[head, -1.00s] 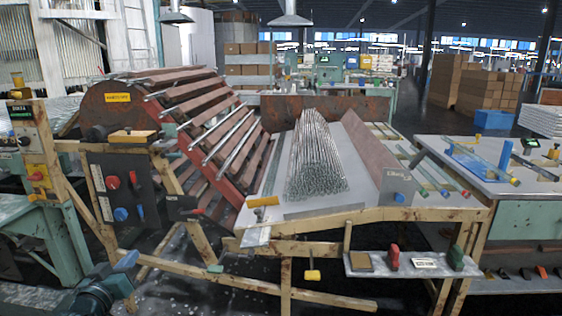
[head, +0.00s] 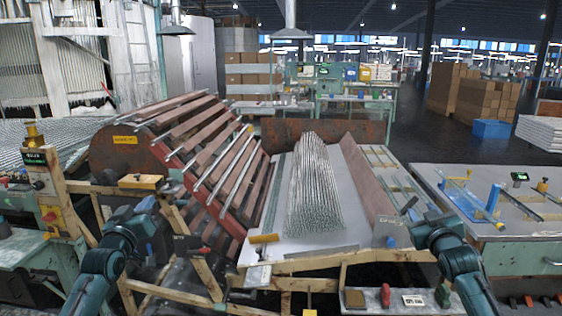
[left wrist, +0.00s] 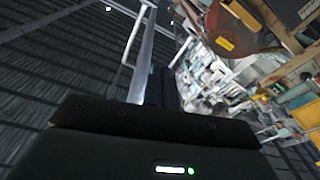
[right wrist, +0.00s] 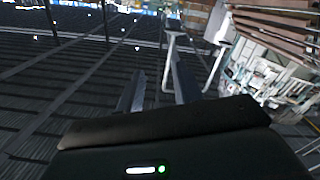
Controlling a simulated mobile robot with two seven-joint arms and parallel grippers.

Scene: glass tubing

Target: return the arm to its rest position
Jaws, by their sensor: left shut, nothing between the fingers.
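My left arm (head: 108,255) reaches up from the lower left of the head view, in front of the wooden frame of the slatted drum. In the left wrist view my left gripper (left wrist: 150,75) is shut and empty, with its fingers together. My right arm (head: 455,255) rises at the lower right, by the right end of the tubing bench. In the right wrist view my right gripper (right wrist: 157,92) has its fingers apart with nothing between them. The fingertips are hard to make out in the head view.
A slatted drum (head: 128,150) stands at the left. A pile of glass tubes (head: 315,190) lies on the bench in the middle. A side table (head: 470,185) with tools stands at the right. A small shelf below the bench holds several small items.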

